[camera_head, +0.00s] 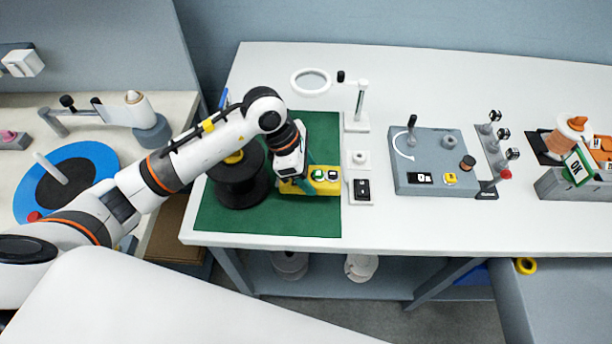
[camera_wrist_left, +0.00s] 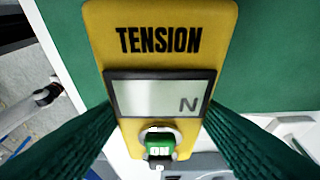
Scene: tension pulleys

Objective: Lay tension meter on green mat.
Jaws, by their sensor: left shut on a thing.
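The yellow tension meter (camera_head: 323,188) is at the right part of the green mat (camera_head: 270,222). Its far right end reaches the mat's right edge, and I cannot tell whether it touches the mat or is held just above. My left gripper (camera_head: 305,183) is shut on the meter from above. In the left wrist view the meter (camera_wrist_left: 160,14) shows its TENSION label, a display with N and a green ON button, between the two dark green ribbed fingers (camera_wrist_left: 160,125). My right gripper is not in view.
A black spool (camera_head: 236,188) stands on the mat left of the meter, partly behind my arm. Small white stands (camera_head: 360,191) line the mat's right edge. A grey board (camera_head: 432,178) with parts lies further right. The mat's front strip is clear.

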